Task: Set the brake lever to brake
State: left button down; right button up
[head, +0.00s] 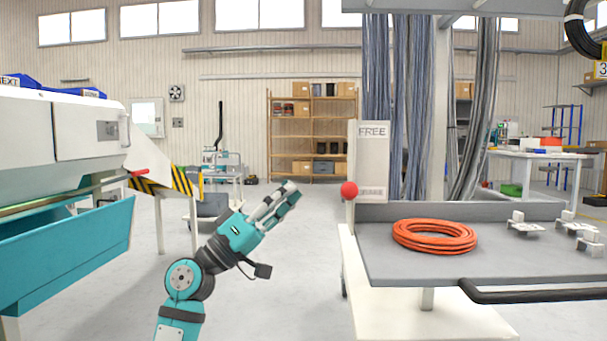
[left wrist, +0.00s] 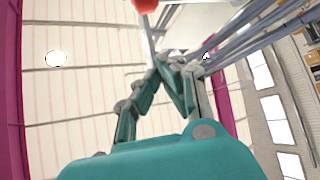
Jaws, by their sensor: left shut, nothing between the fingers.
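The brake lever's red ball knob (head: 349,190) sits at the lower left edge of an upright pale plate (head: 373,160). The plate reads FREE near its top; a smaller label near its bottom, level with the knob, is too small to read. My left gripper (head: 290,192) is left of the knob, pointing up and right, shut and empty, with its tips apart from the knob in the picture. In the left wrist view, the knob (left wrist: 147,6) shows at the top edge, beyond the closed fingers (left wrist: 172,62). My right gripper is out of view.
An orange cable coil (head: 435,236) lies on the grey table (head: 400,268) right of the plate. Grey cables (head: 410,100) hang behind. A teal and white machine (head: 60,250) stands at left.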

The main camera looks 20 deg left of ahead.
pick_arm(q)
jog(key=shift+v, duration=1)
jog(key=shift+w+f, duration=0.15)
jog(key=shift+w, duration=0.05)
